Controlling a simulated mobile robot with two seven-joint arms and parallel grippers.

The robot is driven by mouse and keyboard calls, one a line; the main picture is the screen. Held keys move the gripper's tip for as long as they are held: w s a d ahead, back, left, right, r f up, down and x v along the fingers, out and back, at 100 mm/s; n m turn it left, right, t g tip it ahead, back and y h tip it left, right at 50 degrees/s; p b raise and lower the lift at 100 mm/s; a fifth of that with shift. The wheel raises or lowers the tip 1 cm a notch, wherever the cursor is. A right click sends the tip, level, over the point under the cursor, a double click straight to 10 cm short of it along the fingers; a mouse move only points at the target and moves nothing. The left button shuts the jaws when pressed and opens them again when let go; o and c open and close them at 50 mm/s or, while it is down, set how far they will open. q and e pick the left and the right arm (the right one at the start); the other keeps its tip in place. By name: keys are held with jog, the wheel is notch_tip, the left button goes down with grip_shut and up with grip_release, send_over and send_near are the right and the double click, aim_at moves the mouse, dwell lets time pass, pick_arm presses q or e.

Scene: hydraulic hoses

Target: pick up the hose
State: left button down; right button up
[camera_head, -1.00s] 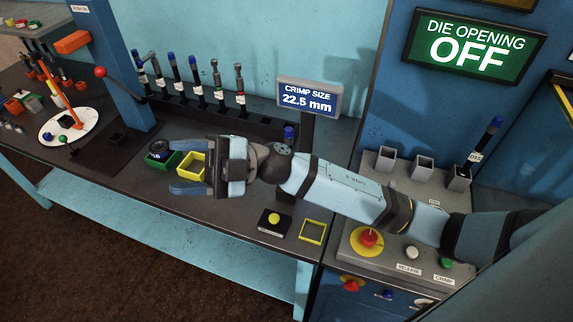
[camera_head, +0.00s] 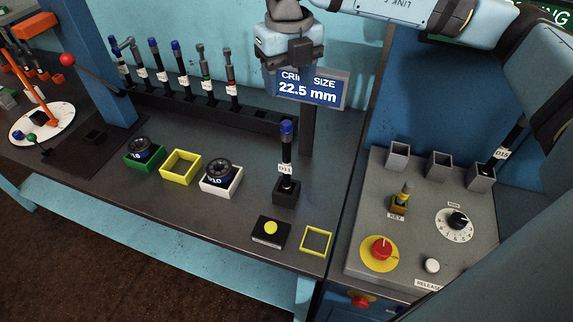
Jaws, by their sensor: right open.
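A dark hose with a blue cap and a white tag reading D11 (camera_head: 286,150) stands upright in a small black holder (camera_head: 286,192) on the bench. My right gripper (camera_head: 289,66) is open and points down above this hose, in front of the crimp size display; it appears apart from the hose's blue top. Several more hoses (camera_head: 183,68) stand in a black rack at the back of the bench. Another tagged hose (camera_head: 505,150) stands in a grey socket at the right. My left gripper is not in view.
A green tray (camera_head: 145,163), an empty yellow tray (camera_head: 181,180) and a white tray (camera_head: 222,192) stand left of the holder. A yellow button box (camera_head: 270,231) and a yellow square frame (camera_head: 317,241) are in front. The crimp display (camera_head: 330,93) stands close behind.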

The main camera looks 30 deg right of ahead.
aim_at(287, 135)
notch_tip(287, 135, down, 8)
jog(key=shift+a+f+p, duration=0.1)
jog(key=shift+p, duration=0.4)
notch_tip(287, 135, down, 5)
jog(key=shift+p, duration=0.65)
jog(key=shift+a, duration=0.1)
grip_shut()
